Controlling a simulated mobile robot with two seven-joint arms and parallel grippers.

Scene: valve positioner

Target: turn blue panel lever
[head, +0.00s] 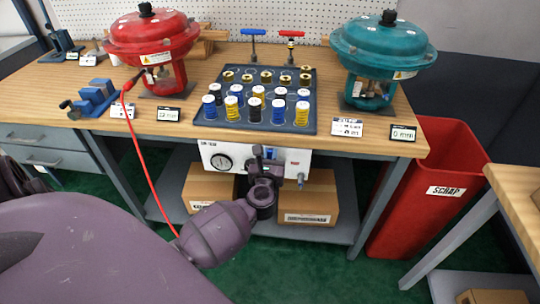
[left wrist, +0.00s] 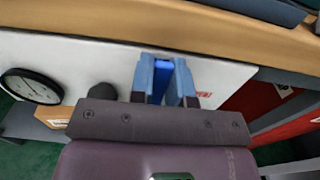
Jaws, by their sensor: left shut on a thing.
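A white panel (head: 212,150) hangs under the front edge of the workbench; it also shows in the left wrist view (left wrist: 215,75). My left gripper (head: 268,153) reaches up to the panel's middle from below. In the left wrist view its two blue-grey fingers (left wrist: 164,82) are shut on the blue lever (left wrist: 162,78), one on each side. Only a narrow blue strip of the lever shows between the fingers. My right gripper is not in view.
A gauge (head: 221,162) is on the panel's left, and a dark knob (left wrist: 102,92) is left of the fingers. Cardboard boxes (head: 306,200) stand on the shelf below. A red hose (head: 145,165) hangs beside my arm. A red scrap bin (head: 425,200) stands at the right.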

